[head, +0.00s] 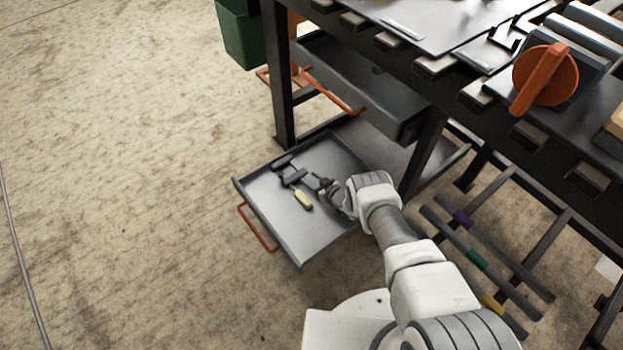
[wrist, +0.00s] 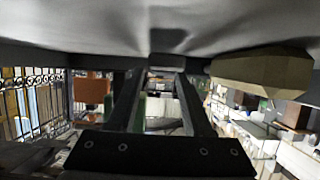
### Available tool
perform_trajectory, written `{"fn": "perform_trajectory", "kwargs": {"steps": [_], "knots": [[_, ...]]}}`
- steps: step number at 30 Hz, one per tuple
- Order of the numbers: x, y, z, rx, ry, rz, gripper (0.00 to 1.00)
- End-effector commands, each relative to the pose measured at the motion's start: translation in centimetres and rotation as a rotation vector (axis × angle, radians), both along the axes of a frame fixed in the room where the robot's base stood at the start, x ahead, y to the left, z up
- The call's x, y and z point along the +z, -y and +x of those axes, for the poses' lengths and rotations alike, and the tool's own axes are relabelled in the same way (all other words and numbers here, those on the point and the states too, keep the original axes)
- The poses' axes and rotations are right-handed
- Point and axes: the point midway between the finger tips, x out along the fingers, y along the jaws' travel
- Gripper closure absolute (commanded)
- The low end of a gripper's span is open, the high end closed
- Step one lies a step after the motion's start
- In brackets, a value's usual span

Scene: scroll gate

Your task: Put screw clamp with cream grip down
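The screw clamp with its cream grip (head: 303,199) is in the open lower drawer (head: 285,237), low over or on the grey floor; I cannot tell which. Its dark metal part (head: 292,179) extends toward the back left. My gripper (head: 325,186) reaches into the drawer from the right, at the clamp. In the wrist view my fingers (wrist: 166,72) are a short gap apart, with a dark piece of the clamp between their tips. The cream grip (wrist: 262,75) shows to their right, near the grey surface. The exact finger contact is hard to see.
An open upper drawer (head: 365,88) with an orange handle hangs above and behind. The workbench (head: 440,28) carries an orange knob (head: 545,78). A green bin (head: 240,32) stands at the back. The front and left of the lower drawer's floor are bare.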

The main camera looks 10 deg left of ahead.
Motion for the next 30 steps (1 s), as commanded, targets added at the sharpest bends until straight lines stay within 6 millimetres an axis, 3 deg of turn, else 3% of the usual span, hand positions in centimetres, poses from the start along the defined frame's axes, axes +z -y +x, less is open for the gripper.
{"fn": "perform_trajectory", "kwargs": {"steps": [11,17,30], "knots": [[0.1,0.0,0.0,0.000,0.000,0.000,0.43],[1.5,0.0,0.0,0.000,0.000,0.000,0.43],[5.3,6.5,-6.3,-0.002,-0.002,-0.001,0.43]]}}
